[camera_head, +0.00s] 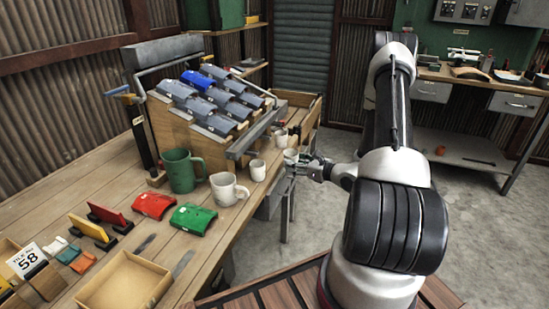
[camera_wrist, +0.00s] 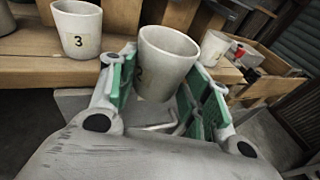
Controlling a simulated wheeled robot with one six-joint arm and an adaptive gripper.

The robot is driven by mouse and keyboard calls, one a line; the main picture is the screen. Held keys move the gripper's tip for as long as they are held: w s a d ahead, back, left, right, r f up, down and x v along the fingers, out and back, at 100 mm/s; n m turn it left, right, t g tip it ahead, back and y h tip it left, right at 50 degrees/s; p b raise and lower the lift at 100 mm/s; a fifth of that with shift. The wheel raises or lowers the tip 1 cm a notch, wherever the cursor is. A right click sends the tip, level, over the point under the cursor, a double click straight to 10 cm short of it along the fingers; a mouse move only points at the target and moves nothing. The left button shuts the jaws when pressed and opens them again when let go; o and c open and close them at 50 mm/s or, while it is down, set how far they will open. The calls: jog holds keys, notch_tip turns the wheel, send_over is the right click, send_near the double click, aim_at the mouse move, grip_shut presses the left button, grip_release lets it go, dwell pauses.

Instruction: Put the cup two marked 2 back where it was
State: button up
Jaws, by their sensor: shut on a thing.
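The cup marked 2 (camera_wrist: 168,62) is a pale, tapered cup, upright or slightly tilted between the green-padded fingers of my gripper (camera_wrist: 160,84). Its numeral is partly hidden by the left finger. In the head view, the cup (camera_head: 290,154) is at the table's right edge, with my gripper (camera_head: 299,165) shut on it from the right. The cup marked 3 (camera_wrist: 78,32) stands on the table at left in the wrist view; a similar small cup (camera_head: 258,171) stands left of the held one in the head view. Another small cup (camera_head: 281,137) stands farther back.
A sloped rack (camera_head: 190,130) with grey and blue pieces stands behind. A shallow wooden tray (camera_head: 165,285) is in front.

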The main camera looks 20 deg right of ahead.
aim_at(275, 162)
jog(key=x, duration=0.3)
jog(key=r+x, duration=0.1)
jog(key=x, duration=0.3)
jog(key=shift+w+a+r, duration=0.1)
jog(key=shift+r, duration=0.15)
jog(key=x, duration=0.3)
jog(key=shift+w+a+r, duration=0.25)
jog(key=shift+w+r, duration=0.1)
jog(key=shift+w, duration=0.05)
jog(key=shift+d+f, duration=0.1)
jog(key=shift+f, duration=0.7)
jog(key=o, duration=1)
jog(key=shift+f, duration=0.1)
jog(key=shift+o, duration=0.2)
